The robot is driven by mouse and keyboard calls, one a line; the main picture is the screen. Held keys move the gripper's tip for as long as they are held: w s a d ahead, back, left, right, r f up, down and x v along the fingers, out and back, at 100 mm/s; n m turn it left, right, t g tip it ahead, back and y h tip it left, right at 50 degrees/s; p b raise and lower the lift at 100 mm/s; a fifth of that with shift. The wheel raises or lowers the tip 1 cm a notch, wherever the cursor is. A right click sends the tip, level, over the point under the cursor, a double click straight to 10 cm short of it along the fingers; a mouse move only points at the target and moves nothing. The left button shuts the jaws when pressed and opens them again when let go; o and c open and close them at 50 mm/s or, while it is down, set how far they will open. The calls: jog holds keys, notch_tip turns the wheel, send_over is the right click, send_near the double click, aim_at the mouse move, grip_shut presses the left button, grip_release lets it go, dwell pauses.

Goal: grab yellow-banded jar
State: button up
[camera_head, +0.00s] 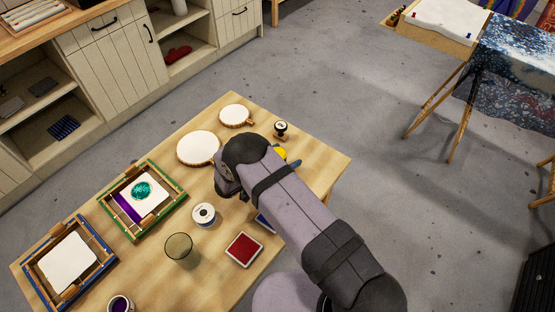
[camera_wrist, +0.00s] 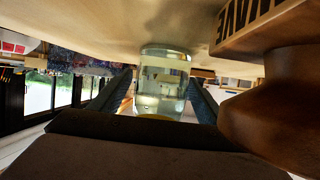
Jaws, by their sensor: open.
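My gripper (camera_wrist: 157,92) is open. In the wrist view, which looks upside down with the tabletop above, a clear glass jar (camera_wrist: 163,72) shows between the two dark fingers. A yellow patch (camera_wrist: 155,116) shows at its lower picture edge, just above the dark gripper body. I cannot tell whether the fingers touch the jar. In the head view my gripper (camera_head: 231,188) is low over the table, mostly hidden by my wrist. A yellow round thing (camera_head: 281,152) peeks out beside my arm. I cannot tell whether it is the same jar.
A wooden block with lettering (camera_wrist: 265,22) and a rounded brown wooden piece (camera_wrist: 275,110) stand close on the right in the wrist view. On the table are a white-topped jar (camera_head: 204,214), a glass (camera_head: 181,251), a red pad (camera_head: 244,249), round white-faced paddles (camera_head: 198,148) and framed trays (camera_head: 165,219).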

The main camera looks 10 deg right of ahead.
jog(key=shift+w+d+f, duration=0.15)
jog(key=shift+w+d, duration=0.05)
jog(key=shift+d, duration=0.05)
jog(key=c, duration=1.3)
jog(key=shift+r, duration=0.3)
jog(key=shift+r+b, duration=1.2)
jog(key=shift+r, duration=3.45)
